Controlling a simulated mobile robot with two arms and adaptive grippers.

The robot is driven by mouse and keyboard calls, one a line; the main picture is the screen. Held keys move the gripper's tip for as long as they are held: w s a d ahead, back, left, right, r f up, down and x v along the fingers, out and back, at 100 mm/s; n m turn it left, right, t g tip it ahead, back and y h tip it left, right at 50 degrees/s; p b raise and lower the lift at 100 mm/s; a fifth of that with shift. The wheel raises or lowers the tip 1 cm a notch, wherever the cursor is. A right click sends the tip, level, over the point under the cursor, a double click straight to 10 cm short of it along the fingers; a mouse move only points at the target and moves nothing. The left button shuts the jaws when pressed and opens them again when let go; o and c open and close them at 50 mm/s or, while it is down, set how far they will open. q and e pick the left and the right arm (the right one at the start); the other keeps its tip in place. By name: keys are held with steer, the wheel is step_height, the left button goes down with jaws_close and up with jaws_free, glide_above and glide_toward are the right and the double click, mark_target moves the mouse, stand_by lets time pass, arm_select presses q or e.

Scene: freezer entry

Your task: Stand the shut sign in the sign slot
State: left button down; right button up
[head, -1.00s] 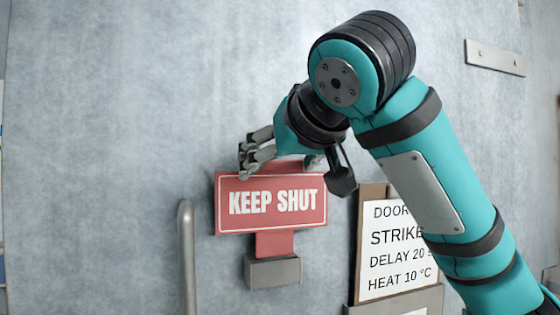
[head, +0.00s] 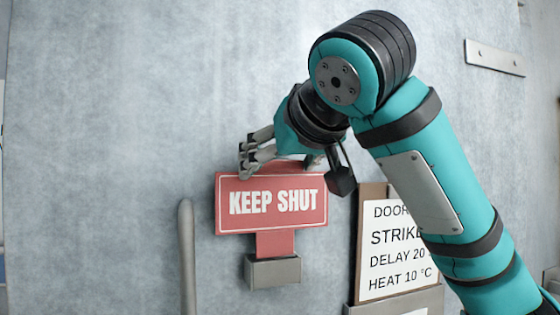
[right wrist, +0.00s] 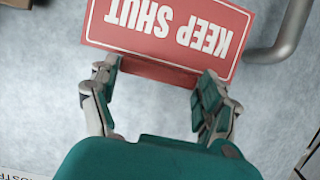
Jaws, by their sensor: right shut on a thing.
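The red sign (head: 271,203) reads KEEP SHUT in white and is upright in the head view. Its narrow red stem goes down into the grey sign slot (head: 273,272) on the door; how deep it sits is hidden inside. My right gripper (head: 283,164) is at the top edge of the sign, shut on it. In the right wrist view the sign (right wrist: 168,28) appears upside down, with the right gripper's fingers (right wrist: 160,76) at either side of its upper tab. My left gripper is not in view.
A grey door handle (head: 187,258) stands left of the slot; it also shows in the right wrist view (right wrist: 283,40). A white notice on a brown board (head: 393,272) is to the right, partly behind my arm. A metal plate (head: 495,57) is at the upper right.

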mark_target(276, 191)
steer(key=shift+f+b, duration=1.8)
steer(key=shift+f, duration=0.15)
stand_by(1.1)
